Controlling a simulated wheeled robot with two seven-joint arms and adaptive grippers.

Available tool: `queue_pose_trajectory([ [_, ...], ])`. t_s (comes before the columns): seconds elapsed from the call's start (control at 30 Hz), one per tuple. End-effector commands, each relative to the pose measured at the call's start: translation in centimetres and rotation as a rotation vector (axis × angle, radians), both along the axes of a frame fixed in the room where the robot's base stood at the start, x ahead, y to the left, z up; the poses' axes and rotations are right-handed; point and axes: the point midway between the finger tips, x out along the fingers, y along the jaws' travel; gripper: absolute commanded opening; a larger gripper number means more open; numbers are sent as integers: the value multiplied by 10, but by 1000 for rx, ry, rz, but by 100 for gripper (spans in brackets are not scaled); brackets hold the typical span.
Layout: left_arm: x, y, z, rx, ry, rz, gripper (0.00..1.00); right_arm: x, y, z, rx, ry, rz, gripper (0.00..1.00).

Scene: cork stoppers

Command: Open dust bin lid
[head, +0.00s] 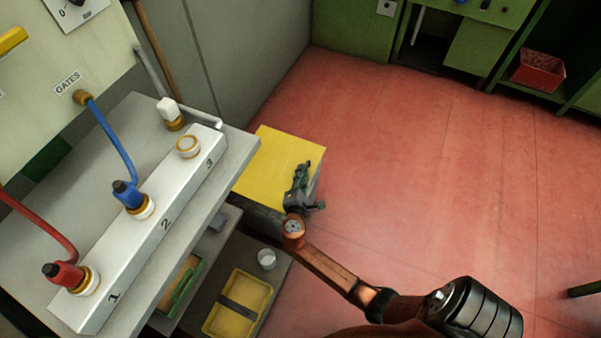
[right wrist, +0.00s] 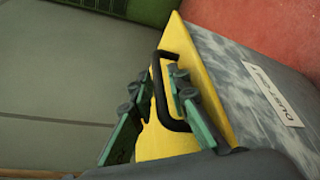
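The dust bin's yellow lid (head: 280,150) is in the middle of the head view, beside the grey workbench, and looks shut. In the right wrist view the lid (right wrist: 195,58) carries a black U-shaped handle (right wrist: 160,104). The bin's grey side (right wrist: 245,75) bears a white label (right wrist: 271,92) that seems to read "DUST" something. My right gripper (head: 302,170) is over the lid's right part. In the wrist view its green fingers (right wrist: 158,76) are apart, one on each side of the handle bar; I cannot tell whether they touch it. My left gripper is not in view.
The workbench (head: 80,150) with a numbered white block (head: 165,222) stands at the left. A yellow tray (head: 262,291) and a small white cup (head: 267,258) lie on a low shelf beside the bin. Red floor (head: 430,160) is clear to the right.

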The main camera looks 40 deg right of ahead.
Motion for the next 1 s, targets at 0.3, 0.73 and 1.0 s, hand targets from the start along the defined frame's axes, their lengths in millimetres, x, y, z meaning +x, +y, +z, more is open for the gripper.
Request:
queue_pose_trajectory([
  [0.3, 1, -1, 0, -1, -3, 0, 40, 1, -1, 0, 0, 0, 0, 12],
  [0.73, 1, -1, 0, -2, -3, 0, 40, 1, 0, 0, 1, 0, 1, 0],
  [1.0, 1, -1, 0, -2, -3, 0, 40, 1, 0, 0, 1, 0, 2, 0],
])
